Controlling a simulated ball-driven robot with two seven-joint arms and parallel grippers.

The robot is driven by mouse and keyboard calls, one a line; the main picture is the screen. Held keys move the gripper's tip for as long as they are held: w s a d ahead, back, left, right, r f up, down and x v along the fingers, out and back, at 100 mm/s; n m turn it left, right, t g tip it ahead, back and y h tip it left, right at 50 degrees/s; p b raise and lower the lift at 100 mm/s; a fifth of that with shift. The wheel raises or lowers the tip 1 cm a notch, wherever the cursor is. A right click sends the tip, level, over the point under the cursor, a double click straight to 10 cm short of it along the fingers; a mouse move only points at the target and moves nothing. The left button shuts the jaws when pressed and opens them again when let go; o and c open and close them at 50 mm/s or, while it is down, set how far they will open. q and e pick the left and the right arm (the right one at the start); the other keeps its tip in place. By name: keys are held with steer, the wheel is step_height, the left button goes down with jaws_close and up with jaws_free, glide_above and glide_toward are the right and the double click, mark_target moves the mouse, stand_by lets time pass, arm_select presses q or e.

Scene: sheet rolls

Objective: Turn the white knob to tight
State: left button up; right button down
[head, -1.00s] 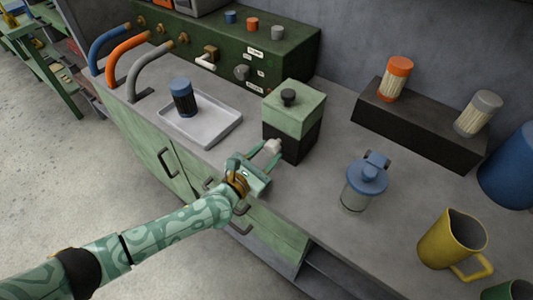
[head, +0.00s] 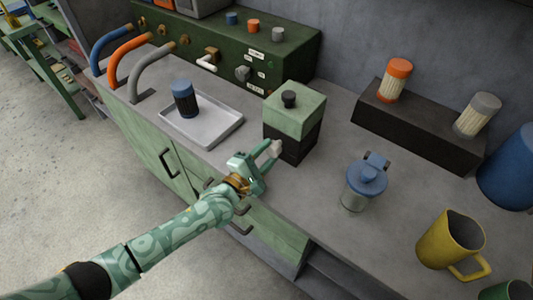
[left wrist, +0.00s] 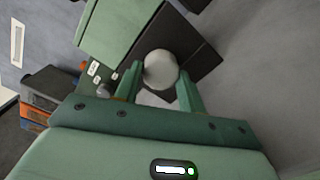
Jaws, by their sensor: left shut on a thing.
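The white knob (head: 276,147) is on the front face of a box with a green top (head: 295,110) and a black lower part (head: 291,143), standing on the grey counter. My left gripper (head: 269,156) is shut on the knob, coming from the front left. In the left wrist view the round, pale knob (left wrist: 160,69) sits between the two green fingers, against the dark part of the box. No tight mark is readable in either view. My right gripper is not in view.
A white tray (head: 226,131) holding a blue-capped jar (head: 184,98) is left of the box. A blue-lidded jar (head: 365,182) and a yellow jug (head: 450,244) stand to the right. A green panel (head: 288,52) with knobs is behind.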

arm_select(q)
steer(key=m, duration=0.3)
steer(key=shift+m, duration=0.3)
steer(key=m+p, duration=0.1)
steer(key=m, duration=0.2)
steer(key=shift+m, duration=0.3)
steer(key=m, duration=0.3)
steer(key=shift+m+p, duration=0.4)
steer(key=m, duration=0.3)
steer(key=shift+m+p, duration=0.3)
steer(key=m, duration=0.5)
steer(key=shift+s+p, duration=0.1)
steer(key=shift+p, duration=0.2)
steer(key=shift+d+m, duration=0.1)
steer(key=shift+m, duration=2.4)
steer(key=o, duration=1)
steer(key=shift+c, duration=0.2)
steer(key=shift+r, duration=0.1)
